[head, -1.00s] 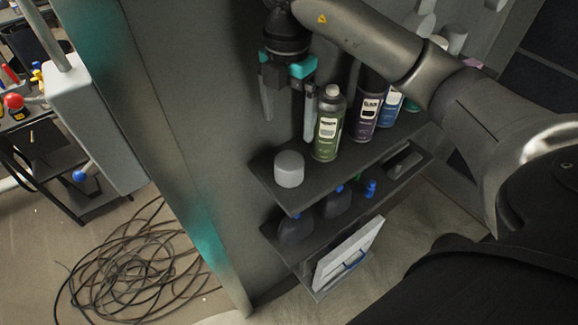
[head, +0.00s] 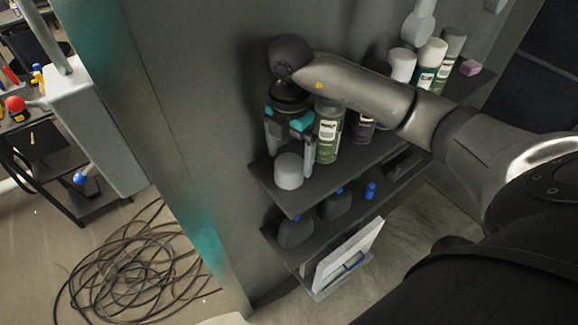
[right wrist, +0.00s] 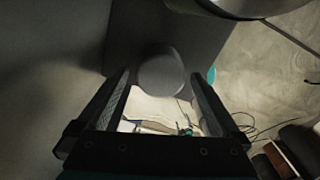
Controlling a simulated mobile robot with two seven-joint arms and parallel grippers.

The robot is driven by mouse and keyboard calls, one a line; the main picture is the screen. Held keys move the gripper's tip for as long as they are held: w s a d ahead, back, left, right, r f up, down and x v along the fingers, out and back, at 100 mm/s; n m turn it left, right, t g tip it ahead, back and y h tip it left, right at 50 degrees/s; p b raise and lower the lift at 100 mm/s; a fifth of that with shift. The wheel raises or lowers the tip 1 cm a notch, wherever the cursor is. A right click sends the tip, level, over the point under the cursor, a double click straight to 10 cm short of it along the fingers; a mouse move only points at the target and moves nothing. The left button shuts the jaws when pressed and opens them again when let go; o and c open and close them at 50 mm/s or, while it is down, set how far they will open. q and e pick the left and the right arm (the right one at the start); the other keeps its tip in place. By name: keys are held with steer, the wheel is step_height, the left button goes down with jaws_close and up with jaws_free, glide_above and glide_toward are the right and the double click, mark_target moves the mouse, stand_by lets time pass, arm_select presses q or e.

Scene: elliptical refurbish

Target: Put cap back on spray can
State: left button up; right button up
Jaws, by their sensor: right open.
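The loose grey-white cap (head: 289,171) stands at the left end of the upper shelf. The green spray can (head: 328,132) stands upright just right of it; its top is partly hidden behind my arm. My right gripper (head: 290,165) is open and points down at the cap, with one finger on each side of it in the head view. In the right wrist view the cap (right wrist: 161,75) shows between and beyond the open fingers (right wrist: 160,92). I cannot tell whether the fingers touch it. My left gripper is not in view.
The upper shelf (head: 350,168) also holds a dark purple can (head: 362,128) and several capped cans (head: 432,60) further right. Dark bottles (head: 296,229) stand on the lower shelf. The grey wall (head: 190,100) is close behind the gripper. A coiled cable (head: 135,270) lies on the floor.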

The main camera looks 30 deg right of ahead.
mark_target(291, 161)
step_height(291, 161, down, 3)
steer(key=shift+d+f, duration=0.1)
steer(key=shift+f, duration=0.05)
steer(key=shift+s, duration=0.1)
steer(key=c, duration=1.2)
